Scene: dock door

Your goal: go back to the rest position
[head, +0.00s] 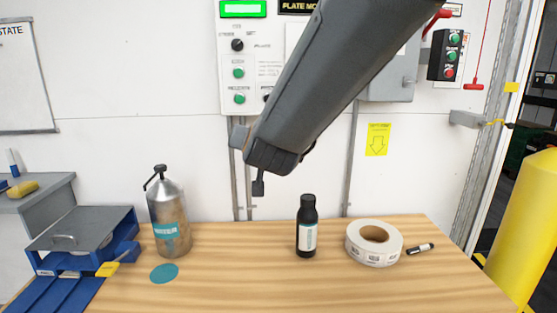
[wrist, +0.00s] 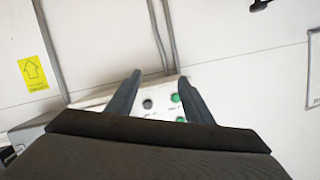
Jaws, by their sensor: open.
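My gripper (wrist: 158,92) shows in the wrist view as two dark fingers spread apart with nothing between them. Behind the fingers is the white control panel (wrist: 150,103) with a black knob and green buttons. In the head view my arm reaches in from the top right and ends in front of the wall, above the table. The white control panel (head: 230,75) is partly hidden behind my arm there. The fingers are mostly hidden in the head view; only a small dark part shows below the arm's end.
On the wooden table (head: 230,285) stand a metal pump can (head: 168,215), a dark bottle (head: 306,228), a label roll (head: 374,243) and a marker (head: 420,249). A blue tray unit (head: 120,247) is at left. A yellow post (head: 530,225) stands at right. The table's front middle is clear.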

